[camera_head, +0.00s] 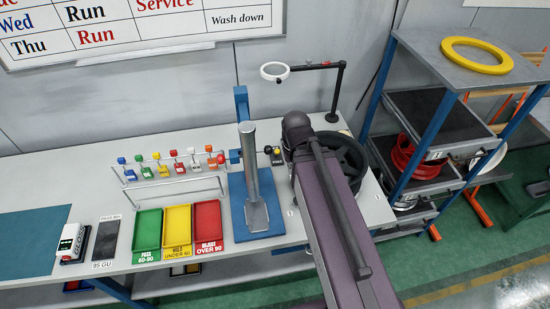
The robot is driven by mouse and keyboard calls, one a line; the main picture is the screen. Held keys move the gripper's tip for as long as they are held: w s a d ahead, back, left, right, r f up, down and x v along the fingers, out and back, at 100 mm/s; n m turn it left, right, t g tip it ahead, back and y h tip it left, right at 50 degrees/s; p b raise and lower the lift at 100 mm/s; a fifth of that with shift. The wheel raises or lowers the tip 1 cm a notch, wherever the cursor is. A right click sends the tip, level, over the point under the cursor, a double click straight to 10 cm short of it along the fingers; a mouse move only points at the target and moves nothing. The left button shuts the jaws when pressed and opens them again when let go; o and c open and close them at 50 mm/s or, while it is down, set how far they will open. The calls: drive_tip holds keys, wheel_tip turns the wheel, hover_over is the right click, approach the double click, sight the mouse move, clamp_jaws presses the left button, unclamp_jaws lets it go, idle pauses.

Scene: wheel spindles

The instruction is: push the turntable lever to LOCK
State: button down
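My arm reaches from the lower right over the right part of the bench, and its links cover much of the turntable area. My gripper is not visible; it is hidden behind the arm or out of frame. A black wheel-like round part (350,152) shows beside the arm, probably on the turntable. A small black piece with a yellow spot (277,152) sits just left of the arm; I cannot tell whether it is the lever. No LOCK marking is readable.
A metal post (250,165) stands on a blue plate (237,205) left of the arm. Green (147,235), yellow (178,230) and red (208,226) trays and a rack of coloured tags (165,185) lie further left. A ring magnifier (275,71) stands behind. A shelf (440,120) is right.

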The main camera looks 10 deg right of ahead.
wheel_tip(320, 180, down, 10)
drive_tip(key=b, duration=0.9)
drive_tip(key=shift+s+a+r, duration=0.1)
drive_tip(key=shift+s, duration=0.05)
